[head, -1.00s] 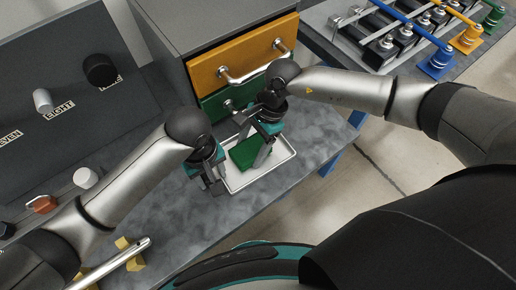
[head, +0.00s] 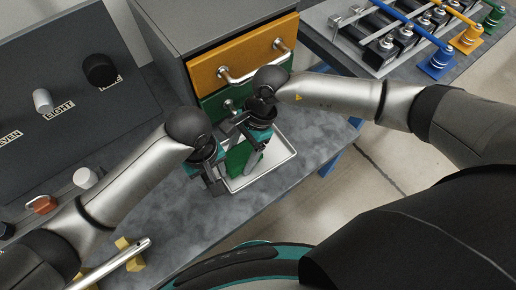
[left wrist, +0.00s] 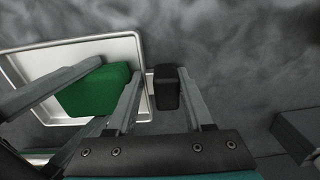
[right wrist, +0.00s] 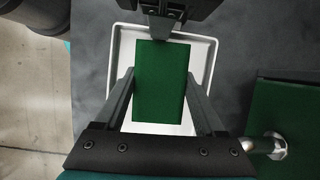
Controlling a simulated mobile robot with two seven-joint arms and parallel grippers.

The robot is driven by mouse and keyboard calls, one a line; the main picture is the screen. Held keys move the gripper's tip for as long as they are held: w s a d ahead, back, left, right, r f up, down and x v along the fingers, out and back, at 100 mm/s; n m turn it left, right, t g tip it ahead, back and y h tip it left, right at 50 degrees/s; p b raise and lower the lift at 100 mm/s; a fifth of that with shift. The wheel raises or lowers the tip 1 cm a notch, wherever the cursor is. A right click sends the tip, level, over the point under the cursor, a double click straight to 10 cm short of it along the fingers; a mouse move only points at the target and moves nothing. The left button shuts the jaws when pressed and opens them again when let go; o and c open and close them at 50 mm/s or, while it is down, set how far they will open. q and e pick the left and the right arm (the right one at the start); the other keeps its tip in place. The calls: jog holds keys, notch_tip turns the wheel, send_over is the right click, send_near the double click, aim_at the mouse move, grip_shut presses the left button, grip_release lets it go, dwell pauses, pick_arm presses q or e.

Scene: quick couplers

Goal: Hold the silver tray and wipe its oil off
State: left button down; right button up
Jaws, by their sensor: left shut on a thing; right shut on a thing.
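The silver tray (head: 276,162) lies on the grey table in front of the drawer cabinet; it also shows in the left wrist view (left wrist: 75,47) and the right wrist view (right wrist: 202,62). My left gripper (head: 214,180) is at the tray's left side, shut on a small black grip (left wrist: 166,86) at its edge. My right gripper (head: 248,158) is over the tray, shut on a green block (right wrist: 160,82). The block is over the left part of the tray, close to my left gripper. I cannot make out oil on the visible tray surface.
The cabinet with an orange drawer (head: 243,62) and a green drawer (head: 215,101) stands just behind the tray. A dark labelled board with knobs (head: 58,105) is at the left. A silver bar (head: 112,265) lies front left. A coupler rack (head: 385,42) is back right.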

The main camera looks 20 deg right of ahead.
aim_at(269, 145)
jog(key=shift+r, duration=0.1)
dwell(0.6)
pick_arm(q)
jog(key=shift+s, duration=0.1)
pick_arm(e)
jog(key=shift+w+d, duration=0.25)
jog(key=shift+d, duration=0.6)
jog(key=shift+w+d, duration=0.25)
jog(key=shift+d, duration=0.55)
pick_arm(q)
jog(key=shift+a, duration=0.1)
pick_arm(e)
jog(key=shift+w+d+f, duration=0.1)
jog(key=shift+w+d, duration=0.15)
jog(key=shift+d, duration=0.5)
jog(key=shift+w+d+f, duration=0.1)
jog(key=shift+w+d, duration=0.1)
jog(key=shift+d, duration=0.6)
jog(key=shift+w+d, duration=0.25)
jog(key=shift+d, duration=0.5)
jog(key=shift+s+a+r, duration=0.1)
jog(key=shift+s+a, duration=0.1)
jog(key=shift+a, duration=0.4)
jog(key=shift+s+a+r, duration=0.1)
jog(key=shift+s+a, duration=0.1)
jog(key=shift+a, duration=0.45)
jog(key=shift+s+a, duration=0.2)
jog(key=shift+a, duration=0.4)
